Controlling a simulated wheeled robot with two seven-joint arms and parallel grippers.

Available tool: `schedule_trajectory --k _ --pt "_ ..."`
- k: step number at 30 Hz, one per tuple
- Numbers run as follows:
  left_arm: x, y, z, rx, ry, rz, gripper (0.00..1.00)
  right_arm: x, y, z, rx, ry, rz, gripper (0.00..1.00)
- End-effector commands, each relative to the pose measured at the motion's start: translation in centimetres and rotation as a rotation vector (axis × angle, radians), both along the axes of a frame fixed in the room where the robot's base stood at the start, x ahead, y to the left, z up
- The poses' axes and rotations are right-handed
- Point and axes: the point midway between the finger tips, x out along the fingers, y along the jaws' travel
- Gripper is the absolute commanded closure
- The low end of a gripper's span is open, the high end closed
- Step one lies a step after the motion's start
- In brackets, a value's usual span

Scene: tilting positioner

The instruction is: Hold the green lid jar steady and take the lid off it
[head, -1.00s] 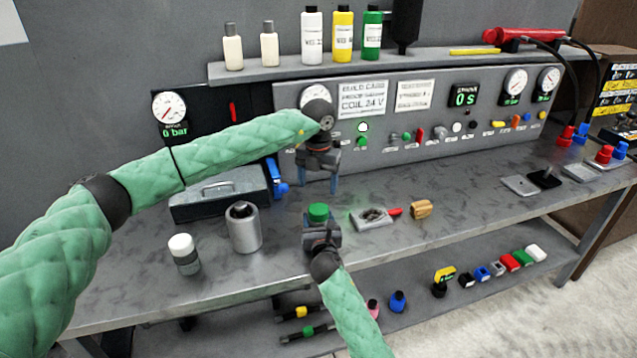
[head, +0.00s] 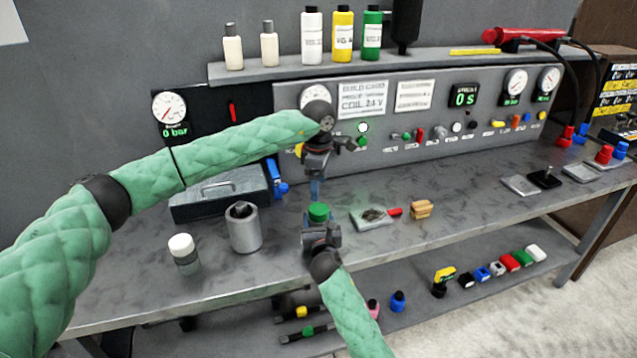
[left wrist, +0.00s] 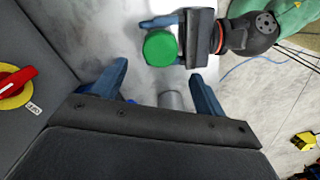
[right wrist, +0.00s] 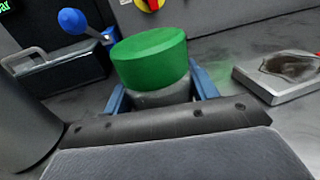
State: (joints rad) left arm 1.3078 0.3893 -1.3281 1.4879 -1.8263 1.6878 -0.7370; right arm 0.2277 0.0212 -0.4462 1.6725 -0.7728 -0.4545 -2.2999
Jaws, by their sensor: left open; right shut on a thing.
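The jar with the green lid (head: 318,212) stands on the bench; the lid is on it. In the right wrist view the green lid (right wrist: 150,56) sits on the grey jar body (right wrist: 160,96), between the fingers. My right gripper (head: 318,228) is shut on the jar body, below the lid. My left gripper (head: 316,190) is open and empty, above and behind the jar, its fingers pointing down. In the left wrist view the lid (left wrist: 160,48) lies beyond the open fingers (left wrist: 158,85), not between them.
A metal cup (head: 244,230) and a white-capped jar (head: 184,254) stand to the left. A grey toolbox (head: 220,194) is behind them. A grey plate with a red handle (head: 374,218) and a wooden block (head: 421,209) lie to the right. The control panel (head: 430,125) rises behind.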

Motion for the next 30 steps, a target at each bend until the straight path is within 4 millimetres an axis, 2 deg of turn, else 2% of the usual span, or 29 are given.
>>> schedule_trajectory --k 6,16,30 --pt "0.0 0.0 0.0 0.0 0.0 -0.192 0.27 0.0 0.0 -0.2 0.0 0.002 0.0 1.0" --pt "0.0 0.0 -0.8 -0.001 0.001 -0.253 0.27 0.0 0.0 -0.2 0.0 0.002 0.0 1.0" --pt "0.0 0.0 -6.7 -0.001 0.001 -0.251 0.27 0.0 0.0 -0.2 0.0 0.002 0.0 1.0"
